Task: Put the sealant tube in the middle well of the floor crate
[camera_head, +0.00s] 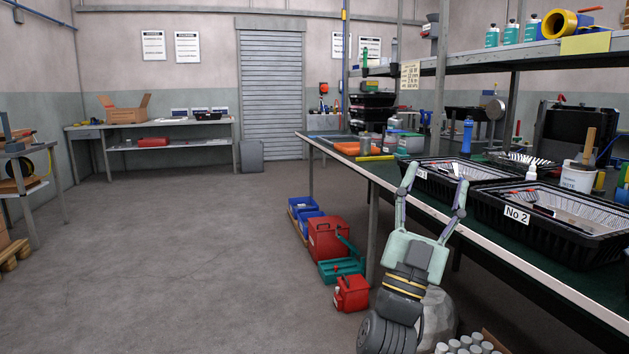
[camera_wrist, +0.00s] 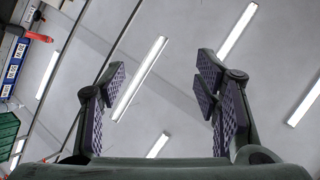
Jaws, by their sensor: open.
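My gripper (camera_head: 436,178) is raised in front of the long workbench (camera_head: 400,185), fingers pointing up, wide apart and empty. In the wrist view my gripper (camera_wrist: 161,85) has only ceiling and lamps between its pads. I cannot pick out the sealant tube with certainty. A small white bottle (camera_head: 531,173) and a blue bottle (camera_head: 467,135) stand on the bench. I cannot tell which floor container is the crate with wells. Blue bins (camera_head: 302,207), a red box (camera_head: 328,240), a teal tool box (camera_head: 338,270) and a smaller red container (camera_head: 351,294) stand on the floor left of my gripper.
Black trays (camera_head: 545,228) line the bench's front edge, right of my gripper. A carton of grey cylinders (camera_head: 468,345) lies on the floor at the bottom. A shelf (camera_head: 540,55) overhangs the bench. The floor (camera_head: 180,260) at the left is clear.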

